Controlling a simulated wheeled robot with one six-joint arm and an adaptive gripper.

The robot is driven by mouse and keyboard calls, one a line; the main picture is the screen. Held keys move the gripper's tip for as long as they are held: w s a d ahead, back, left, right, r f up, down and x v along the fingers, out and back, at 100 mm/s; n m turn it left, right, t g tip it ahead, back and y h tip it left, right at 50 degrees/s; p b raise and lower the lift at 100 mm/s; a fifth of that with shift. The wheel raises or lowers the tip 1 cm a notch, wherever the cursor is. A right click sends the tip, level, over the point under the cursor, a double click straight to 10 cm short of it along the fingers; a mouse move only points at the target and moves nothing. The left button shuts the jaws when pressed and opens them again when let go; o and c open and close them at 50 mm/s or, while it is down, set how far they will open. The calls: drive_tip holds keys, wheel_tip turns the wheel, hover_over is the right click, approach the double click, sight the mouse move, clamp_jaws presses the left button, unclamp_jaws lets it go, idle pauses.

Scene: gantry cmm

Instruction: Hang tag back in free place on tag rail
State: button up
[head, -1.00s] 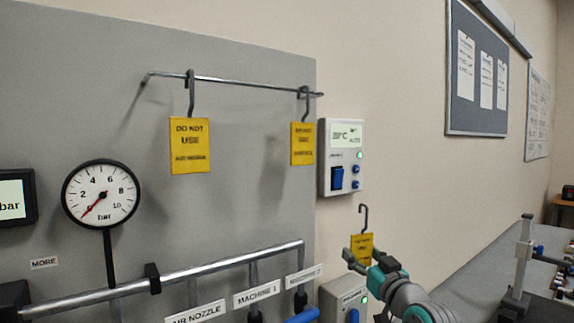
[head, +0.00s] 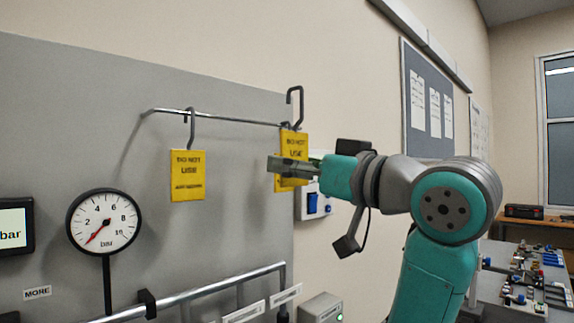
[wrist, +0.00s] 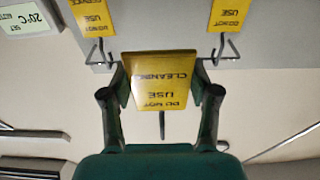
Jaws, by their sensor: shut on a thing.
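My gripper (head: 290,167) is shut on a yellow tag (head: 292,143) reading "DO NOT USE". Its grey hook points up, with its top above the tag rail (head: 235,119). In the wrist view the held tag (wrist: 160,80) sits between the fingers and reads "CLEANING". One yellow tag (head: 187,175) hangs near the left part of the rail. A second hanging tag is mostly hidden behind the held tag and gripper in the head view. It shows at the top left in the wrist view (wrist: 92,15).
The rail is bare between the two hanging tags. A white control box (head: 312,206) is partly hidden behind my gripper. A pressure gauge (head: 103,219) and a grey pipe (head: 200,292) are lower on the panel.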

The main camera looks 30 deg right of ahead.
drive_tip(key=w+a+f, duration=0.1)
drive_tip(key=w+a, duration=0.1)
drive_tip(key=w, duration=0.4)
drive_tip(key=w+a+f, duration=0.1)
drive_tip(key=w+a, duration=0.1)
drive_tip(key=w, duration=0.5)
drive_tip(key=shift+a, duration=0.25)
idle(1.1)
drive_tip(key=shift+w+f, duration=0.1)
drive_tip(key=o, duration=1)
